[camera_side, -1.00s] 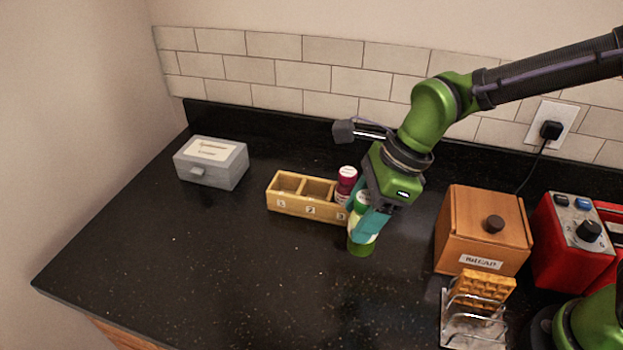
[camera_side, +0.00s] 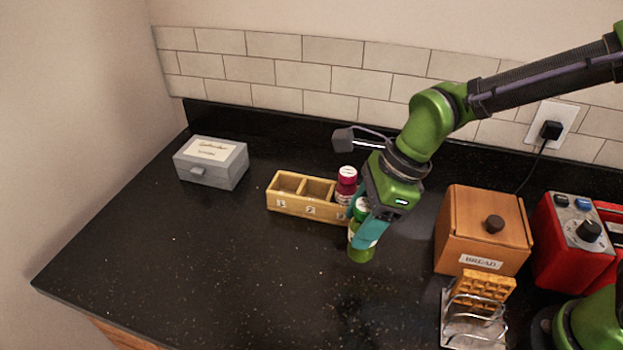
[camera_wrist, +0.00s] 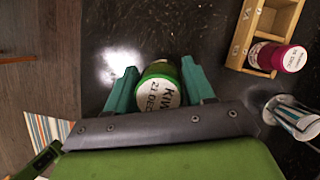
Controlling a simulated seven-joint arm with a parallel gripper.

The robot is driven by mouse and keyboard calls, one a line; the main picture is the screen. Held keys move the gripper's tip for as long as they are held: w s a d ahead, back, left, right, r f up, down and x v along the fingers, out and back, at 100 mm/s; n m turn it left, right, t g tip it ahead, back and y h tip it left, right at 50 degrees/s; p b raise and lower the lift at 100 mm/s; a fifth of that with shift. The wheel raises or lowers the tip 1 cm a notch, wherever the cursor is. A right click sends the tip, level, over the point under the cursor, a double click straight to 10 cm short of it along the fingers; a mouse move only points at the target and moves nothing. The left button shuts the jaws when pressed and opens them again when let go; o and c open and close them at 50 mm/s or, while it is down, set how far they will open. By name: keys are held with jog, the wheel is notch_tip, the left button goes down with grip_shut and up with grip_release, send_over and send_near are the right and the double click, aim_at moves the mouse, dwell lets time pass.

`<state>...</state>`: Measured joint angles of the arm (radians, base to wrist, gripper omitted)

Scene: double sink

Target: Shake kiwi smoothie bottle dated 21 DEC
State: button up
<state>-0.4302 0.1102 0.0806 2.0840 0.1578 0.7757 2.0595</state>
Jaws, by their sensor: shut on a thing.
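The kiwi smoothie bottle (camera_side: 361,251) is green, with a white cap label reading "KIWI 21 DEC" in the wrist view (camera_wrist: 158,92). My gripper (camera_side: 366,229) is shut on it, with one teal finger on each side of the cap in the wrist view (camera_wrist: 160,88). The bottle is roughly upright, in front of the wooden rack's right end. I cannot tell whether its base touches the counter. Part of the bottle is hidden by the finger in the side view.
A numbered wooden rack (camera_side: 290,205) holds a dark red bottle (camera_side: 346,180) in its right slot; its other two slots are empty. A grey box (camera_side: 211,163) stands at the left. A bread box (camera_side: 484,232), toast rack (camera_side: 474,322) and red appliance (camera_side: 566,250) crowd the right. The front-left counter is clear.

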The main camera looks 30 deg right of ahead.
notch_tip(320, 180, up, 3)
jog(key=shift+w+f, duration=0.1)
notch_tip(320, 180, down, 5)
jog(key=shift+f, duration=0.2)
jog(key=shift+r, duration=0.25)
jog(key=shift+w, duration=0.1)
